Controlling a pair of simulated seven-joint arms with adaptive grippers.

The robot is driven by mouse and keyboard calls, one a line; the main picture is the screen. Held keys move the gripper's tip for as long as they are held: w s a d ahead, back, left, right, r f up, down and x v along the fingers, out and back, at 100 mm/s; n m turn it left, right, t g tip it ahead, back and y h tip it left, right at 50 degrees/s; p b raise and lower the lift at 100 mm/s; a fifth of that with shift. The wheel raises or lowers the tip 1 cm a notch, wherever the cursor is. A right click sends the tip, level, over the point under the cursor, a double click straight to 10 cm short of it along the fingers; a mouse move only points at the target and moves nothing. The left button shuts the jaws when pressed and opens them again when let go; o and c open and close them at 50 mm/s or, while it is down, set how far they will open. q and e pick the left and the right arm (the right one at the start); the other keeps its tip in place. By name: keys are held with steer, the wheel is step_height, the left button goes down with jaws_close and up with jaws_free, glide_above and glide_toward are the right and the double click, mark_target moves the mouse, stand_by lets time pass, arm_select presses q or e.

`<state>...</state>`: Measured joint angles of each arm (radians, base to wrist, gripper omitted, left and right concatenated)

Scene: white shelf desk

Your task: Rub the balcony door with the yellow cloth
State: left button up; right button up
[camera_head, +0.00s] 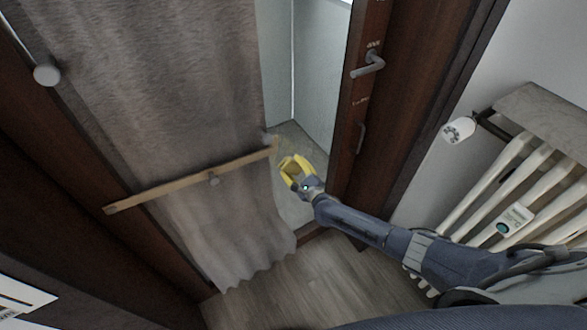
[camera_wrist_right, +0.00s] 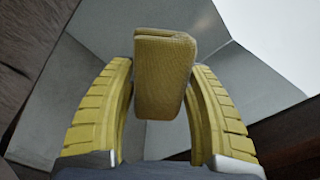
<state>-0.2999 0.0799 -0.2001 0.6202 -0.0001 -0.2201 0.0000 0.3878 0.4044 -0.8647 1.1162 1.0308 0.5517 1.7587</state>
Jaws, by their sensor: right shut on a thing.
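The yellow cloth (camera_wrist_right: 165,75) is a folded, textured block in the right wrist view, between the two ribbed yellow fingers of my right gripper (camera_wrist_right: 162,100). The right gripper is shut on it. In the head view, the right gripper (camera_head: 292,168) is a small yellow shape reaching into the gap beside the curtain; the cloth cannot be told from the fingers there. The balcony door (camera_head: 350,120) has a dark brown wooden frame with a grey lever handle (camera_head: 368,65), right of and above the gripper. I cannot tell whether the cloth touches any surface. My left gripper is not in view.
A grey curtain (camera_head: 170,80) hangs left of the gripper, crossed by a wooden bar (camera_head: 190,178). A white radiator (camera_head: 500,180) with a white valve knob (camera_head: 458,130) stands at the right. Wooden floor (camera_head: 310,285) shows below.

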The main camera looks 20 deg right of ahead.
mark_target(313, 150)
steer(key=shift+r, duration=0.5)
steer(key=shift+w+d, duration=0.1)
steer(key=shift+d, duration=0.15)
steer(key=shift+w+d, duration=0.2)
steer(key=shift+d, duration=0.55)
steer(key=shift+w+d, duration=0.25)
steer(key=shift+d, duration=0.45)
steer(key=shift+w+d, duration=0.2)
steer(key=shift+d, duration=0.55)
steer(key=shift+w+d+r, duration=0.1)
steer(key=shift+w+d, duration=0.2)
steer(key=shift+d, duration=0.55)
steer(key=shift+w+d+r, duration=0.1)
steer(key=shift+w+d, duration=0.2)
steer(key=shift+d, duration=0.5)
steer(key=shift+w+d+f, duration=0.1)
steer(key=shift+w+d, duration=0.05)
steer(key=shift+d, duration=0.45)
steer(key=shift+w+d, duration=0.1)
steer(key=shift+d, duration=0.45)
steer(key=shift+s, duration=0.1)
steer(key=shift+s+d+f, duration=0.1)
steer(key=shift+s+f, duration=0.05)
steer(key=shift+s, duration=0.5)
steer(key=shift+v, duration=2.35)
